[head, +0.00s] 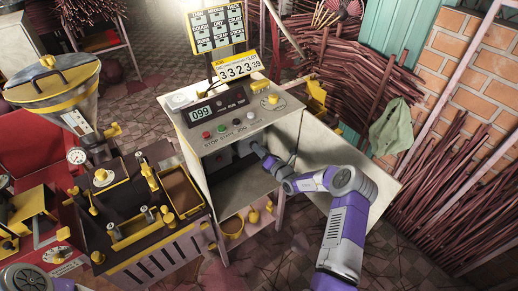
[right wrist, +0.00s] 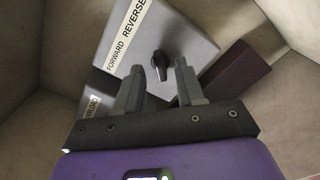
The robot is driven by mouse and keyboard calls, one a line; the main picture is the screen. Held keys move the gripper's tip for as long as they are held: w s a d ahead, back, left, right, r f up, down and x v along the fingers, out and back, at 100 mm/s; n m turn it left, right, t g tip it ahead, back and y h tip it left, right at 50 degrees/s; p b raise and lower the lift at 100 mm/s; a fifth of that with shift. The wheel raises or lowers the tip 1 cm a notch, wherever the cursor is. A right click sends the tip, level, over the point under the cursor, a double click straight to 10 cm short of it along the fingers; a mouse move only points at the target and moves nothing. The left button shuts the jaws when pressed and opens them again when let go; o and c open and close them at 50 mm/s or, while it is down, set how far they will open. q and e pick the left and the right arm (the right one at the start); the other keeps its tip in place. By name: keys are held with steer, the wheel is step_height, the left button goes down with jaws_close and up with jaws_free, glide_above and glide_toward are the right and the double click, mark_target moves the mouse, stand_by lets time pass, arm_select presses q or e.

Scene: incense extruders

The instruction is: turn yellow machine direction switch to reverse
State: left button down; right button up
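The direction switch is a black knob (right wrist: 160,63) on a pale grey box (right wrist: 190,40) with FORWARD and REVERSE labels along its left edge. The knob's long side runs roughly up and down in the right wrist view; I cannot tell which label it is set to. My right gripper (right wrist: 158,76) is open and empty, its fingers to either side of the knob in the picture; contact is not visible. In the head view my right arm reaches into the open cabinet of the machine (head: 230,122), with the right gripper (head: 257,150) inside. My left gripper is out of view.
Cabinet walls close in around the right gripper. A dark red block (right wrist: 235,75) lies right of the switch box, and a smaller labelled box (right wrist: 92,105) left. The open cabinet door (head: 335,165) stands beside my right arm. A hopper machine (head: 130,205) stands left.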

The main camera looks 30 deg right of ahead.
steer(key=s+p, duration=0.1)
steer(key=s, duration=0.5)
steer(key=shift+d, duration=0.25)
steer(key=shift+s+a, duration=0.1)
steer(key=s+a+f+n+g+y, duration=0.3)
steer(key=s+a+n+g, duration=0.15)
steer(key=a, duration=0.35)
steer(key=s+a+f+n+g+y, duration=0.3)
steer(key=a+n, duration=0.2)
steer(key=a, duration=0.4)
steer(key=s+a+f+n+g+y, duration=0.3)
steer(key=a+f+n+g, duration=0.15)
steer(key=a, duration=0.35)
steer(key=s+a+f+n+g+h, duration=0.2)
steer(key=s+a+n+h, duration=0.1)
steer(key=s+n, duration=0.7)
steer(key=s+a+f+n+g+h, duration=0.2)
steer(key=s+n, duration=0.8)
steer(key=n, duration=0.7)
steer(key=shift+s+a+f+n+g+h, duration=0.15)
steer(key=shift+a+f+n+g+h, duration=0.15)
steer(key=shift+a+g+h, duration=0.35)
